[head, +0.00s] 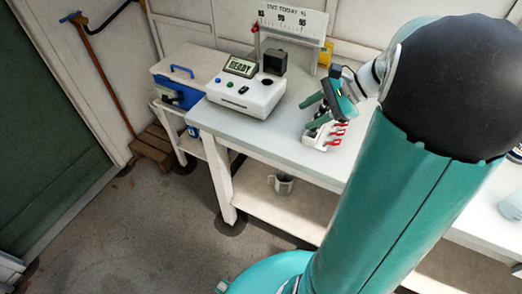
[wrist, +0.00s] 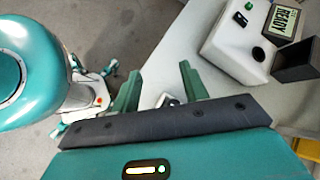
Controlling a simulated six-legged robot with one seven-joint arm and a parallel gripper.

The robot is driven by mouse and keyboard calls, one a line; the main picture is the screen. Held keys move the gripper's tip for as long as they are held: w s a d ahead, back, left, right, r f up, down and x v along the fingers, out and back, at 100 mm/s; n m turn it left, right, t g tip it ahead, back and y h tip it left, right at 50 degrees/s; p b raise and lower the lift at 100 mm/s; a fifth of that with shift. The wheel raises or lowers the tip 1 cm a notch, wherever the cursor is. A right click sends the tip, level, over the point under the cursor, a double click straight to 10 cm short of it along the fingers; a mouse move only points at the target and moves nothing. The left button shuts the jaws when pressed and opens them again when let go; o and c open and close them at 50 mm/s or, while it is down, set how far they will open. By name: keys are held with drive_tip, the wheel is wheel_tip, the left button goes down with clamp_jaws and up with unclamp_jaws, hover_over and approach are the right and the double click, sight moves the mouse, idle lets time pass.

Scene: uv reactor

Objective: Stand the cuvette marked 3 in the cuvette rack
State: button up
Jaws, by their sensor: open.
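A small white rack (head: 316,143) stands on the bench in the head view, with several red-topped pieces (head: 339,129) at its right side. They look like cuvettes, but no number can be read, so I cannot tell which is marked 3. My gripper (head: 314,110) is over the rack, its green fingers spread apart, with nothing visible held. In the wrist view my gripper (wrist: 160,88) is open too. A small white and dark piece shows low between its fingers, mostly hidden by the gripper body. Whether the fingers touch anything is unclear.
A white instrument (head: 244,100) with a READY screen and a black box (head: 274,62) stands left of the rack. A blue and white cooler (head: 183,78) is farther left. A sign (head: 291,20) stands behind. A mug (head: 283,184) sits on the lower shelf. The bench between instrument and rack is clear.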

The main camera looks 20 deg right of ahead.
drive_tip(key=s+a+r+n+h, duration=0.2)
drive_tip(key=s+a+n+h, duration=0.2)
drive_tip(key=a+n, duration=0.5)
drive_tip(key=s+a+r+n+h, duration=0.3)
drive_tip(key=s+a+n, duration=0.3)
drive_tip(key=a+n, duration=0.3)
drive_tip(key=shift+s+a+r+n+t+h, duration=0.2)
drive_tip(key=shift+a+n+t+h, duration=0.2)
drive_tip(key=shift+a+h, duration=0.2)
